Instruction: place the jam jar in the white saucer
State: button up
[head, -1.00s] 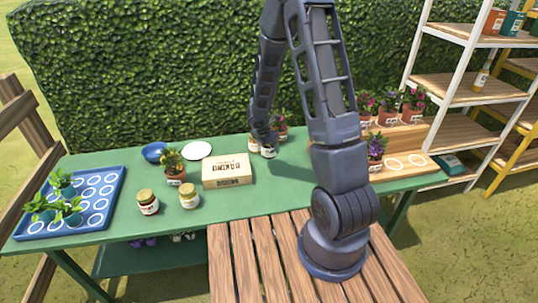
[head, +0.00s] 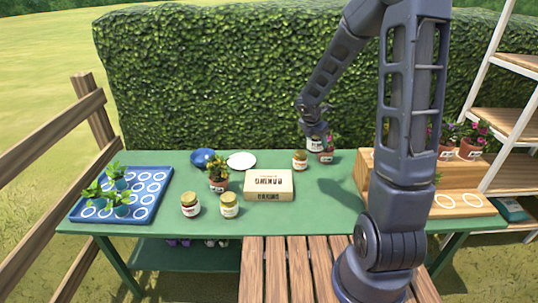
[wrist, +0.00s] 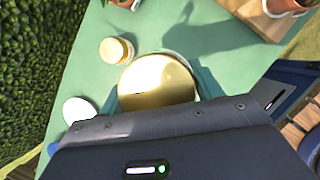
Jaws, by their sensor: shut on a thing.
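My gripper (head: 313,128) is shut on a jam jar with a gold lid (wrist: 158,84). In the head view this jar (head: 315,145) hangs under the gripper at the back of the green table, apparently raised above it. The white saucer (head: 241,161) lies empty at the back, left of the gripper. In the wrist view the saucer (wrist: 80,110) shows at left, partly hidden by my gripper.
A blue bowl (head: 203,158) sits left of the saucer. A potted plant (head: 218,175) and a cardboard box (head: 268,185) stand in front of it. Two jars are near the front edge. A blue tray (head: 122,195) is at left.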

jog(key=w+a+n, duration=0.2)
jog(key=w+a, duration=0.9)
jog(key=a, duration=0.4)
jog(key=n+t+y, duration=0.1)
jog(key=n+y, duration=0.1)
jog(key=n, duration=0.1)
send_over(242, 162)
notch_tip(242, 162, down, 19)
jog(key=shift+s+a+f, duration=0.1)
jog(key=shift+s+a, duration=0.05)
jog(key=o, duration=1.3)
jog(key=shift+f, duration=0.15)
